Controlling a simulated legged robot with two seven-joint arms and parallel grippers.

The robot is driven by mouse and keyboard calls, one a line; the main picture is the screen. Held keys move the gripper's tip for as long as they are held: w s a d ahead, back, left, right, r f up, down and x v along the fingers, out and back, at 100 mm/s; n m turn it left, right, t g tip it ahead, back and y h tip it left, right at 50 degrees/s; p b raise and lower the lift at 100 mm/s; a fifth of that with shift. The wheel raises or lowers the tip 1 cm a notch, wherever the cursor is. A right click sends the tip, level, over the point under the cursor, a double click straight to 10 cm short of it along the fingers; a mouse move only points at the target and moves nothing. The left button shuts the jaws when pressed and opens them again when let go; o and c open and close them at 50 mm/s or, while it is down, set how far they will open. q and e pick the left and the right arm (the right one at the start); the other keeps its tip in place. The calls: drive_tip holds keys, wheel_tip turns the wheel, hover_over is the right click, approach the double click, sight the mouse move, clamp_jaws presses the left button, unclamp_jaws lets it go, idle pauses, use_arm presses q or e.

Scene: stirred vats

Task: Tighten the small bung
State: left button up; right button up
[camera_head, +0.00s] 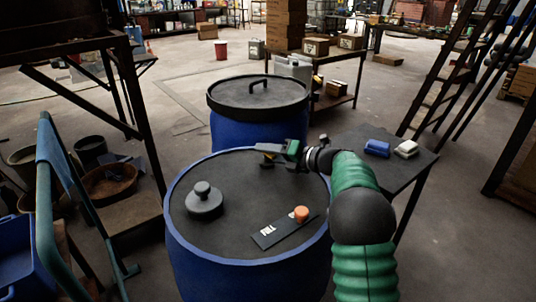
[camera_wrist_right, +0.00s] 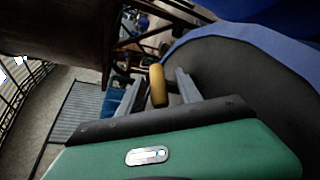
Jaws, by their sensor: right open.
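The near blue vat (camera_head: 245,275) has a dark lid (camera_head: 225,235). A small yellow bung (camera_wrist_right: 157,85) shows in the right wrist view between the two fingers of my open right gripper (camera_wrist_right: 157,92); whether they touch it I cannot tell. In the head view, my right gripper (camera_head: 263,153) is low over the far part of the lid, and the yellow bung is mostly hidden there. A larger black bung (camera_head: 204,200) stands on the lid at the left. My left gripper is out of view.
An orange cap (camera_head: 301,213) sits on a black labelled plate (camera_head: 272,234) on the lid. A second blue vat (camera_head: 225,130) stands behind. A small dark table (camera_head: 405,172) at the right carries a blue block (camera_head: 377,148) and a pale block (camera_head: 406,149).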

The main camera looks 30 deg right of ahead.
clamp_jaws()
